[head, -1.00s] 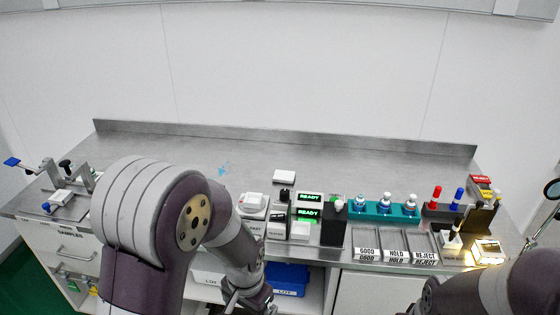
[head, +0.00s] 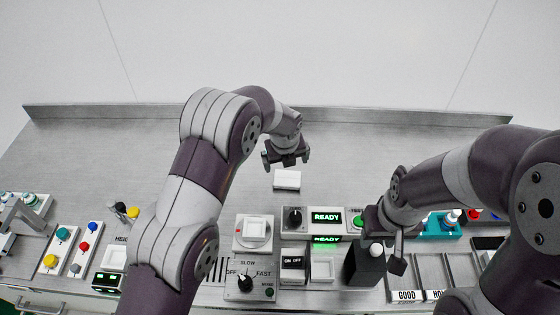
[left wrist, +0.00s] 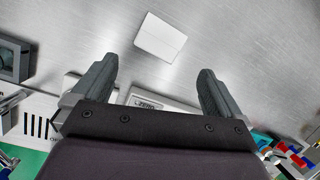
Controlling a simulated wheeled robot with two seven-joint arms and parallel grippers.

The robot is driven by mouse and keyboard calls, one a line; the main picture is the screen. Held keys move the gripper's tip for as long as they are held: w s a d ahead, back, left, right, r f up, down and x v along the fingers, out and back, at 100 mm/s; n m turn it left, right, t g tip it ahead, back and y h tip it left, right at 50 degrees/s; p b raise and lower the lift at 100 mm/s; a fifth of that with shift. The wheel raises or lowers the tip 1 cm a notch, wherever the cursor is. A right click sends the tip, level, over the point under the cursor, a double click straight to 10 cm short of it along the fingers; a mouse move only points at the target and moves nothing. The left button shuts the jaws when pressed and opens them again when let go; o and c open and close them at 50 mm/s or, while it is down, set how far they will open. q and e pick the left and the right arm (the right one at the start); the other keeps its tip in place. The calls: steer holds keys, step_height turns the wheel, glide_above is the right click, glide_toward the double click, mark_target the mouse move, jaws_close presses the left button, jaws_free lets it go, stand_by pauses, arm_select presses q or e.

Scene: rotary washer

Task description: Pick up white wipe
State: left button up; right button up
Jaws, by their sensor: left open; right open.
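The white wipe (head: 287,180) is a small pale block lying flat on the steel bench, near the middle of the head view. It also shows in the left wrist view (left wrist: 160,38), ahead of the fingertips. My left gripper (head: 287,160) is open and empty above the bench, just behind the wipe in the head view. Its two dark fingers (left wrist: 152,80) stand wide apart in the left wrist view, with the wipe beyond them. My right gripper (head: 385,245) is open beside the black box with a white knob, and partly hides the things around it.
Coloured push buttons (head: 83,247) are at left. The bench's back half is mostly clear.

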arm_select(q)
steer(key=m, duration=0.2)
steer(key=m+p, duration=0.2)
glide_above(287, 178)
steer(key=s, duration=0.1)
steer(key=f, duration=0.6)
steer(key=shift+s+a+f, duration=0.2)
steer(key=shift+f, duration=0.35)
steer(key=shift+d+f+p, duration=0.25)
steer(key=shift+f+p, duration=0.7)
steer(key=shift+f, duration=0.05)
steer(key=shift+x, duration=1.25)
steer(key=shift+w+f, duration=0.1)
steer(key=shift+w, duration=0.15)
steer(key=shift+s, duration=0.15)
steer(key=c, duration=0.7)
steer(key=shift+c, duration=0.2)
arm_select(e)
steer(key=r, duration=0.4)
steer(key=shift+s+d, duration=0.1)
steer(key=shift+s, duration=0.2)
